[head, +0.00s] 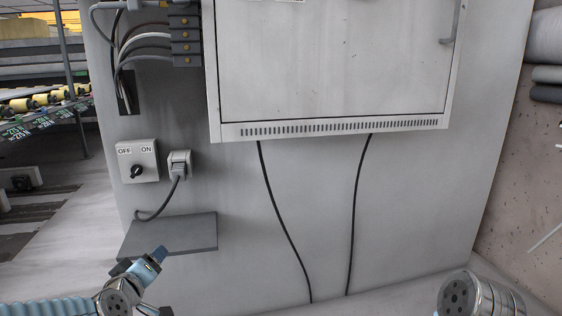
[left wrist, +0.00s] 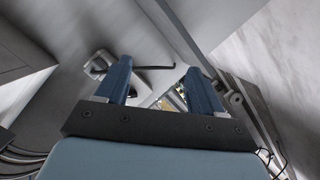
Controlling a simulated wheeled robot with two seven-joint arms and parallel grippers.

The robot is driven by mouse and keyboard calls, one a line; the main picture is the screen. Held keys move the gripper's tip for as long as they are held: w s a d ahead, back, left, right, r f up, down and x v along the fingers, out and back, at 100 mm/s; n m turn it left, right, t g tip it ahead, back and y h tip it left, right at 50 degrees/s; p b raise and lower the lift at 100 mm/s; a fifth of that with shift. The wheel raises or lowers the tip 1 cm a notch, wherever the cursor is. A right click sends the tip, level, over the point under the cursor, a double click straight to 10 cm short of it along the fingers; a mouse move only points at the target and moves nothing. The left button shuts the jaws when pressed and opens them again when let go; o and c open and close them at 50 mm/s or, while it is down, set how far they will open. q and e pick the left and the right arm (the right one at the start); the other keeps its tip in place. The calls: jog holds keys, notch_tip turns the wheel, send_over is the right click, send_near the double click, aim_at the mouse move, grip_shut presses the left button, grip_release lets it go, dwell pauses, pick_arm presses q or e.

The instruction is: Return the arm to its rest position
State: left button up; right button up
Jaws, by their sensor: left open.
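My left gripper (head: 153,258) is at the lower left of the head view, in front of the near edge of a dark grey slab (head: 190,234) on the wall. In the left wrist view its two blue fingers stand apart with nothing held between them (left wrist: 160,78). Beyond the fingers, a pale socket with a dark cable (left wrist: 103,62) shows at the upper left. My right gripper is outside both views; only a link of my right arm shows at the lower right of the head view.
A grey OFF/ON switch box (head: 138,162) and a plugged socket (head: 179,164) sit on the wall above the slab. A large cabinet (head: 335,65) hangs above, with two black cables (head: 283,215) below it. A rack (head: 40,80) stands far left. The lower middle wall is open.

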pick_arm(q)
jog(key=s+d+f+m+g+h+p, duration=0.2)
jog(key=d+f+g, duration=0.15)
jog(key=f, duration=0.65)
jog(key=s+d+f+m+g+h+p, duration=0.1)
jog(key=s+d+f+m+g+p, duration=0.15)
jog(key=d+f, duration=0.45)
jog(key=s+d+f+m+g+h+p, duration=0.1)
jog(key=s+d+f+g, duration=0.2)
jog(key=s+f, duration=0.5)
jog(key=s+d+f+m+g+h+p, duration=0.1)
jog(key=s+d+f+g, duration=0.3)
jog(key=s+f, duration=0.4)
jog(key=shift+s+d+f+m+g+h+p, duration=0.15)
jog(key=shift+s+f+m+g+h+p, duration=0.2)
jog(key=shift+s+m+p, duration=0.35)
